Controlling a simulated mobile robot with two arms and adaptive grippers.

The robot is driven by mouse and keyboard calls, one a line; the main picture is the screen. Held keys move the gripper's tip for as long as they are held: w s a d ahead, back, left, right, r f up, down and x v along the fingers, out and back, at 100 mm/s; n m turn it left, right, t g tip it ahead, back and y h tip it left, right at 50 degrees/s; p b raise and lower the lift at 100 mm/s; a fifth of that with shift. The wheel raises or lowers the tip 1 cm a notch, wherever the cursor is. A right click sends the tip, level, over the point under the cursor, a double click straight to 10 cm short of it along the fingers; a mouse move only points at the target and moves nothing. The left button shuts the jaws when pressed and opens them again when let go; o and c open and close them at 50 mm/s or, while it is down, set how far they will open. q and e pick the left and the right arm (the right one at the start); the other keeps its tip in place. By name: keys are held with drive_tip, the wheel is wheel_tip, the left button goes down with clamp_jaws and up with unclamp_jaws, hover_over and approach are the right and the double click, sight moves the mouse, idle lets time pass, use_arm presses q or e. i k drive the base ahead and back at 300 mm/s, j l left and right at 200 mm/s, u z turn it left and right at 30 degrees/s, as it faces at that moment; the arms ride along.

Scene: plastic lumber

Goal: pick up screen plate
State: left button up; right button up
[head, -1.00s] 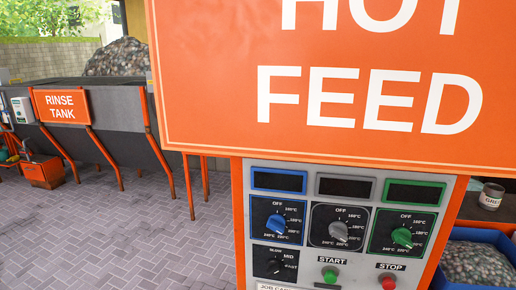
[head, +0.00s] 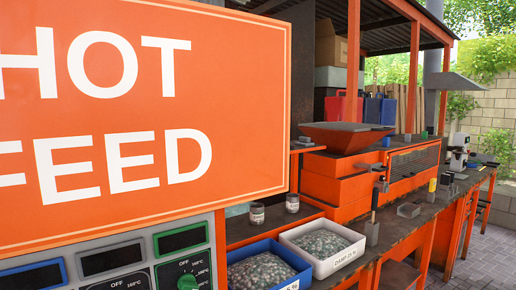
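I cannot make out a screen plate for certain in the head view. A flat dark plate (head: 345,127) lies on top of the orange hopper (head: 343,140) of the machine on the bench; I cannot tell whether it is the screen plate. Neither of my grippers shows in the view.
An orange HOT FEED sign (head: 140,120) fills the left, close to me, above a control panel (head: 120,265). Paved floor (head: 492,245) is clear at far right.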

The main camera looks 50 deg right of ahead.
sight(430, 129)
drive_tip(key=z, duration=3.4)
drive_tip(key=i+z, duration=0.15)
drive_tip(key=i, duration=4.05)
drive_tip(key=i+u, duration=0.1)
drive_tip(key=i, duration=1.2)
drive_tip(key=i+l, duration=0.15)
drive_tip(key=i, duration=1.15)
drive_tip(key=i+l, duration=0.1)
drive_tip(key=i, duration=1.25)
